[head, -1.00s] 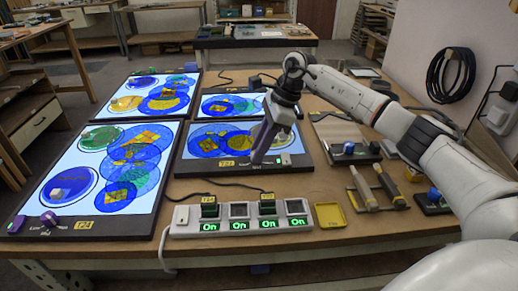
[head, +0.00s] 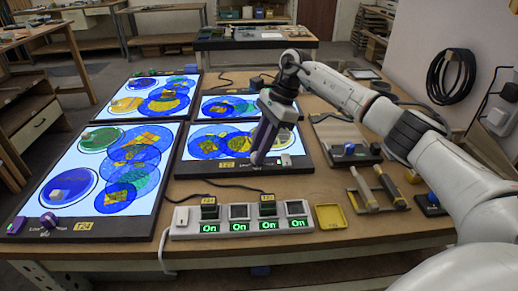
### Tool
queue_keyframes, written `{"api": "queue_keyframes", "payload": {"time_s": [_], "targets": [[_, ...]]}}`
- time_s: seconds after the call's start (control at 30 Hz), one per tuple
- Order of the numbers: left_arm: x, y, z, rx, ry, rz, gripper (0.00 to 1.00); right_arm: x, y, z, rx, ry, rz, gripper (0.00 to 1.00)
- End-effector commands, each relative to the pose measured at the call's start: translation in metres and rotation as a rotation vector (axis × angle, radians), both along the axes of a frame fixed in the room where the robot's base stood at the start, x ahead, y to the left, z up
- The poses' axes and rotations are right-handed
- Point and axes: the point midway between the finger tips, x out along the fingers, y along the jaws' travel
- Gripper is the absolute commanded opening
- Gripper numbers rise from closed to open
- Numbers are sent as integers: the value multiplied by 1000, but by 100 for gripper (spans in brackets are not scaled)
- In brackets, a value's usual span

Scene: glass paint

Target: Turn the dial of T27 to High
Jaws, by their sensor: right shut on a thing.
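The light panel in the middle (head: 190,170) has a lit white screen with blue discs and yellow pieces. A small yellow label (head: 228,165) is on its front edge; its writing is too small to read surely, so I cannot confirm T27. My right gripper (head: 257,160) points down at this front edge, right of the label, shut on the panel's dial, which the fingers hide. A small white switch (head: 286,160) sits right of the fingers. My left gripper is not in view.
A power strip (head: 182,232) with several green "On" displays lies in front.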

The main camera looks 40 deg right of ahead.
Motion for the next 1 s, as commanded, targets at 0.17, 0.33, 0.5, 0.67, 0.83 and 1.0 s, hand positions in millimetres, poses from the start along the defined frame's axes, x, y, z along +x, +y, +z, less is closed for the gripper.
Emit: {"api": "queue_keyframes", "payload": {"time_s": [0.17, 0.33, 0.5, 0.67, 0.83, 1.0], "targets": [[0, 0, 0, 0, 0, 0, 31, 1, 0, 1, 0, -4, -1, 42], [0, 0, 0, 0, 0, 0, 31, 0, 0, 1, 0, -2, -1, 42], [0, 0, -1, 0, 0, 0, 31, 0, -3, 6, 0, -4, -2, 42], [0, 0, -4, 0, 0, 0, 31, -2, -13, 30, 0, -6, -4, 42], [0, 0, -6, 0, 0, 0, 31, -5, -25, 63, -1, -7, -3, 42], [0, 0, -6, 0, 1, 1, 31, -7, -35, 86, 0, -6, -2, 42]]}}
